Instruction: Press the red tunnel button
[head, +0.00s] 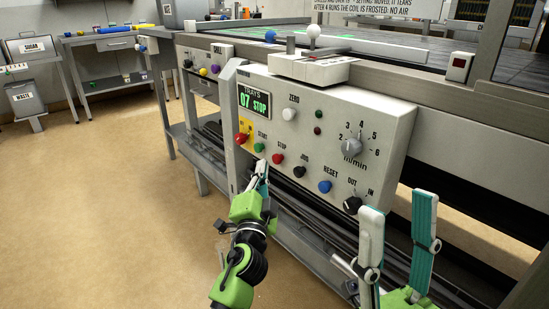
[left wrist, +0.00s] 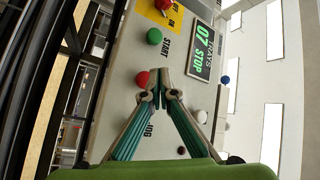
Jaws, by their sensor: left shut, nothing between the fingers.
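Several red buttons show and I see no readable tunnel label. A red button labelled STOP (head: 277,159) is on the grey control panel (head: 375,110). In the left wrist view this red button (left wrist: 142,79) is just left of the fingertips. A small box with a red face (head: 459,62) is on the frame at upper right. My left gripper (head: 262,168) is shut and empty, close before the panel below START; contact cannot be told. My right gripper (head: 398,204) is open and empty at lower right.
A display (head: 254,103) reads 07 STOP. Dark rails run under the panel. Open floor (head: 100,210) lies left.

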